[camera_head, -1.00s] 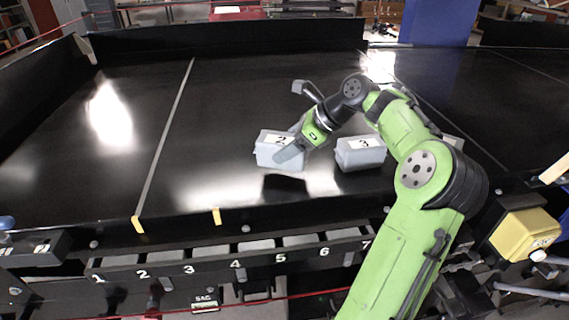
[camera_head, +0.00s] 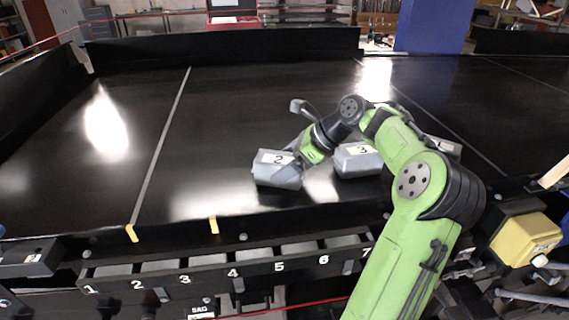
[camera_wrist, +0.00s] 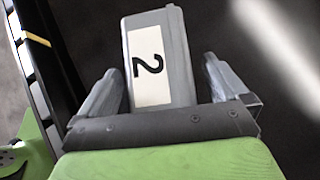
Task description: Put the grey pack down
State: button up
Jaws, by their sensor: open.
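The grey pack with the white "2" label (camera_head: 276,178) rests on the black conveyor belt, near its front edge. My gripper (camera_head: 303,160) is at the pack's right end. In the wrist view the pack (camera_wrist: 178,62) lies between the two fingers of my gripper (camera_wrist: 162,66). Dark gaps show between the pack and both fingers, so the jaws are open around it. The pack's near end is hidden by the gripper body.
A similar grey pack labelled "3" (camera_head: 357,165) stands just to the right. Another grey pack (camera_head: 447,147) is partly hidden behind my arm. Numbered slots (camera_head: 255,262) run along the front of the belt. The belt (camera_head: 235,110) is clear to the left and behind.

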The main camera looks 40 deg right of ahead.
jog(key=p+v, duration=0.4)
jog(key=v, duration=0.8)
jog(key=w+a+f+n+g+h, duration=0.1)
jog(key=a+n, duration=0.3)
jog(key=a, duration=0.4)
jog(key=w+a+f+n+g+h, duration=0.1)
jog(key=w+a+f+n+g, duration=0.1)
jog(key=a+n, duration=0.3)
jog(key=w+a+f+n+g+h, duration=0.1)
jog(key=a+n, duration=0.3)
jog(key=a, duration=0.7)
jog(key=shift+w+a+f+g, duration=0.25)
jog(key=shift+w+g, duration=0.25)
jog(key=shift+g, duration=0.4)
jog(key=s+a+f+n+t, duration=0.1)
jog(key=s+a+n, duration=0.1)
jog(key=s+n, duration=0.3)
jog(key=s+a+n+t+h+b, duration=0.1)
jog(key=s+a+n, duration=0.2)
jog(key=s+n, duration=0.3)
jog(key=s+a+f+n+t+h, duration=0.1)
jog(key=s+a+n, duration=0.1)
jog(key=s+n, duration=0.3)
jog(key=shift+s+a+f+t, duration=0.3)
jog(key=shift+s+a+t, duration=0.1)
jog(key=shift+s, duration=0.1)
jog(key=shift+d, duration=0.1)
